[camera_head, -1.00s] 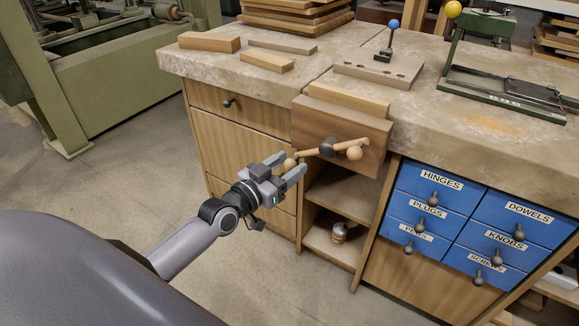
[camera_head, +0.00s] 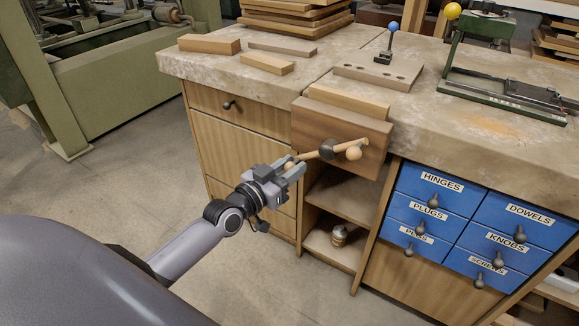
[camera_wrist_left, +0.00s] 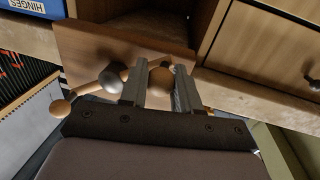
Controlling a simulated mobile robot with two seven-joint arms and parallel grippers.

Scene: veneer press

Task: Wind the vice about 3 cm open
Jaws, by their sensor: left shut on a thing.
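The vice's brown wooden front jaw (camera_head: 335,122) stands at the front edge of the bench. Its handle is a pale wooden bar (camera_head: 311,155) through a dark round hub (camera_head: 328,149), with a ball knob (camera_head: 354,153) at the right. The bar slopes slightly, its left end lower. My left gripper (camera_head: 293,166) is shut on the handle's left end. In the left wrist view, a ball end (camera_wrist_left: 160,83) lies between its fingers, and the other knob (camera_wrist_left: 60,108) and hub (camera_wrist_left: 113,76) are to the left. My right gripper is out of view.
A pale wood strip (camera_head: 349,101) lies behind the jaw. Open shelves (camera_head: 345,192) are below it, and blue labelled drawers (camera_head: 430,187) are at the right. Wood pieces (camera_head: 267,63) and a blue-knobbed tool (camera_head: 391,36) sit on the bench top. The floor in front is clear.

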